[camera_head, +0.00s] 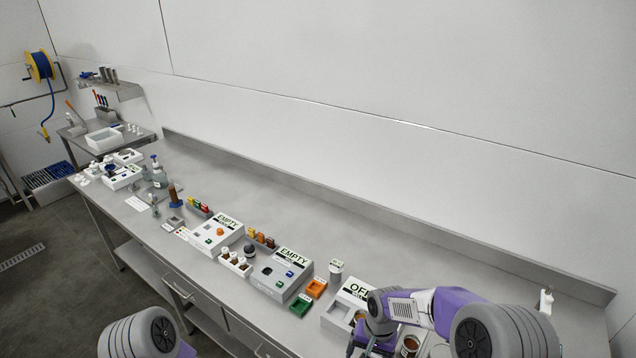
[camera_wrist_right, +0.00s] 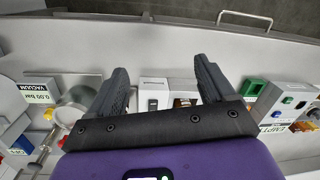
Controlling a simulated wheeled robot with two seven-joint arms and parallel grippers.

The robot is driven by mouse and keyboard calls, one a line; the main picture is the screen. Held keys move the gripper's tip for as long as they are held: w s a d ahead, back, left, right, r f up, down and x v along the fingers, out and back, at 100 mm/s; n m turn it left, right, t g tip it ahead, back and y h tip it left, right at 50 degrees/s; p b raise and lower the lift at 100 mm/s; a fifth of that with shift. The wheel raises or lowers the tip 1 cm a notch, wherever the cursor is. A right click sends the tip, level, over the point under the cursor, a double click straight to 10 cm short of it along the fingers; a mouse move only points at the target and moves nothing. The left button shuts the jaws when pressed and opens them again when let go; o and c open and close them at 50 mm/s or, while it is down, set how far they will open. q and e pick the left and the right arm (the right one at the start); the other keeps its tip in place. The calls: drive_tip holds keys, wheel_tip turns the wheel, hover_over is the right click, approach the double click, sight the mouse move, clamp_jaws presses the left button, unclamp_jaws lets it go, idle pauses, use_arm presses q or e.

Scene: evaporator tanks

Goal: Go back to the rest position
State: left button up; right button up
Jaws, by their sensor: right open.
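My right arm comes in from the bottom right of the head view. Its purple and dark gripper (camera_head: 372,345) hangs over the front of the bench, by the white box marked OFF (camera_head: 352,292). In the right wrist view the two black fingers of the right gripper (camera_wrist_right: 160,68) are wide apart, with nothing held between them. A white box with small dark parts (camera_wrist_right: 168,95) shows beyond the gap between the fingers. The left gripper is out of view.
The steel bench (camera_head: 400,248) is bare along the wall. Two white boxes marked EMPTY, (camera_head: 217,234) and (camera_head: 280,273), stand near its front.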

drive_tip(key=s+a+f+y, duration=0.3)
drive_tip(key=s+f, duration=1.5)
drive_tip(key=s, duration=0.2)
wheel_tip(320, 180, down, 10)
drive_tip(key=n+b, duration=0.1)
drive_tip(key=b, duration=1)
drive_tip(key=shift+w+d+t, duration=0.15)
drive_tip(key=shift+w+t, duration=0.2)
drive_tip(key=shift+t, duration=0.05)
